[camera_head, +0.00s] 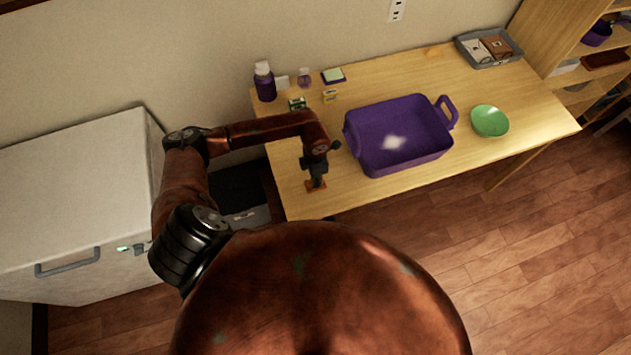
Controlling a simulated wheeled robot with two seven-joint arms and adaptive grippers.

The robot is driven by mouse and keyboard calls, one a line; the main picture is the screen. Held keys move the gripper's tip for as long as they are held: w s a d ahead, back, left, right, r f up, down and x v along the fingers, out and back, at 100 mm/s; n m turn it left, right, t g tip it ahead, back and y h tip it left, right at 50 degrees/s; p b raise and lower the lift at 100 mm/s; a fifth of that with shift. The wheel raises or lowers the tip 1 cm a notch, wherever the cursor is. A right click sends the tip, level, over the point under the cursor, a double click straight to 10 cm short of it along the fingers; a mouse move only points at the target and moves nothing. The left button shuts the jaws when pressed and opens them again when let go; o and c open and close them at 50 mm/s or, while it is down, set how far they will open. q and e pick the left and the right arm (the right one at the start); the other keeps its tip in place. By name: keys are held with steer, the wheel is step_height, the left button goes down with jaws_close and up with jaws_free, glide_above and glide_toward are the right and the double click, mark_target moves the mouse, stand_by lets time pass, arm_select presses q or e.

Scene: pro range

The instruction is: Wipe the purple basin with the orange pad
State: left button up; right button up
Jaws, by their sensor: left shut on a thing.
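The purple basin (432,156) stands on the wooden table, with a handle at its right end and a pale whitish patch on its inner floor. My left gripper (316,180) points down over the table's left front part, to the left of the basin and apart from it. It is shut on the orange pad (315,186), a small flat piece at its fingertips. I cannot tell whether the pad touches the table. My right gripper is not in view.
A green bowl (489,121) sits right of the basin. A purple bottle (265,82), small boxes and a sponge-like block (333,76) stand behind. A grey tray (488,48) lies at the back right. A white chest (80,190) stands left of the table (390,78).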

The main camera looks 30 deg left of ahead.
arm_select(q)
jaws_close()
step_height(320, 180, up, 8)
steer(key=p, duration=0.5)
steer(key=shift+r, duration=0.1)
